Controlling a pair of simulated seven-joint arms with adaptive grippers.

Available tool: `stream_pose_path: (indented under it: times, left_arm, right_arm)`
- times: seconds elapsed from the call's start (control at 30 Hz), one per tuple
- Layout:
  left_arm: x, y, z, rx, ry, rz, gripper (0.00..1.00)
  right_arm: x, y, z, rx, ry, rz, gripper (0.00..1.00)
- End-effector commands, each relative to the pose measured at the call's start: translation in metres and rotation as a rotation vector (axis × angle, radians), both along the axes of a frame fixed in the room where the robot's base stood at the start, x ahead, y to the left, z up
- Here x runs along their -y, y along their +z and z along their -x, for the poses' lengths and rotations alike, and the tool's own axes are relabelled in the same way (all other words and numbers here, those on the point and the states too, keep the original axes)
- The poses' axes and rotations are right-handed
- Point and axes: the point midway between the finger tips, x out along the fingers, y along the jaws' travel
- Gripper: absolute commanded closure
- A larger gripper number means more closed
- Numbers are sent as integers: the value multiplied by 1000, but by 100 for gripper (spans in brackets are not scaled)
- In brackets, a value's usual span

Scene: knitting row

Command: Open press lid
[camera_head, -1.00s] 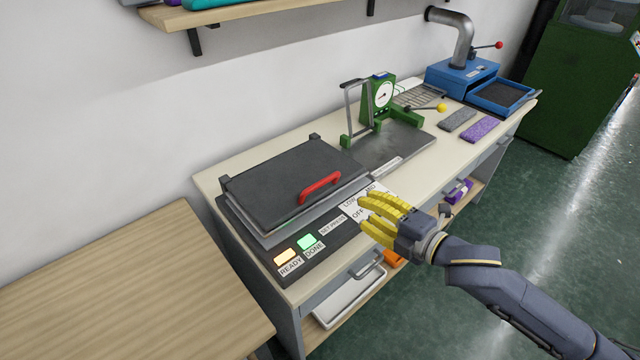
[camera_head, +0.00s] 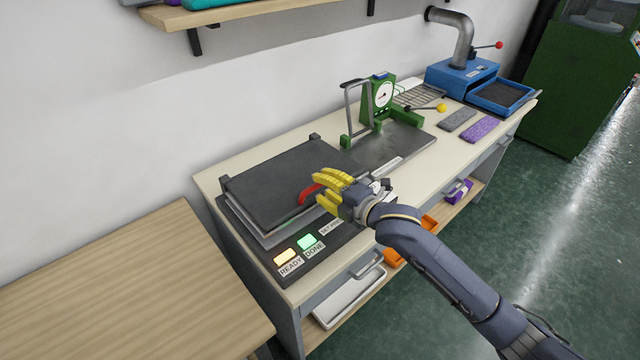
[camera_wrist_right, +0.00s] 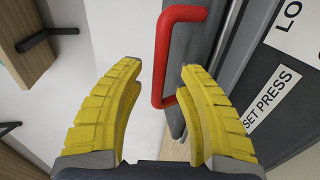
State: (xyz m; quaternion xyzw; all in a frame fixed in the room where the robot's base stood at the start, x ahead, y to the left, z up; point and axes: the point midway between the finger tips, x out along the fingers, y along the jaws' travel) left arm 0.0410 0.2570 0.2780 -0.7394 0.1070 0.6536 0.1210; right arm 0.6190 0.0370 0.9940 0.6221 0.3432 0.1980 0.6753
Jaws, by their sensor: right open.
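The press (camera_head: 262,232) has a dark flat lid (camera_head: 270,185) that lies down over its base. A red handle (camera_head: 308,194) stands on the lid's front edge, partly hidden by my right gripper in the head view. My right gripper (camera_head: 322,188) has yellow fingers and is open at the handle's right end. In the right wrist view the red handle (camera_wrist_right: 162,60) lies ahead of and partly between the open fingers (camera_wrist_right: 160,78); I cannot tell whether they touch it. My left gripper is not in view.
Lit READY (camera_head: 285,257) and DONE (camera_head: 307,242) lamps are on the press front. A green gauge device (camera_head: 380,100) stands behind to the right. A blue machine (camera_head: 462,78) is farther right. A wooden table (camera_head: 130,290) stands at left.

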Motion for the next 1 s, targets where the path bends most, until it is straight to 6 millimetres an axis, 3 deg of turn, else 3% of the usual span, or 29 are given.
stream_pose_path:
  times: [0.2,0.63,0.93,1.0]
  left_arm:
    - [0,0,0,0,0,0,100]
    - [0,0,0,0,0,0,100]
    - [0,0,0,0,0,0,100]
    - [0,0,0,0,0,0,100]
  right_arm:
    - [-10,-2,-10,1,0,-1,64]
    - [-12,-3,-12,1,0,-1,63]
    - [-12,-3,-12,1,0,-1,98]
    - [-12,-3,-12,1,0,-1,100]
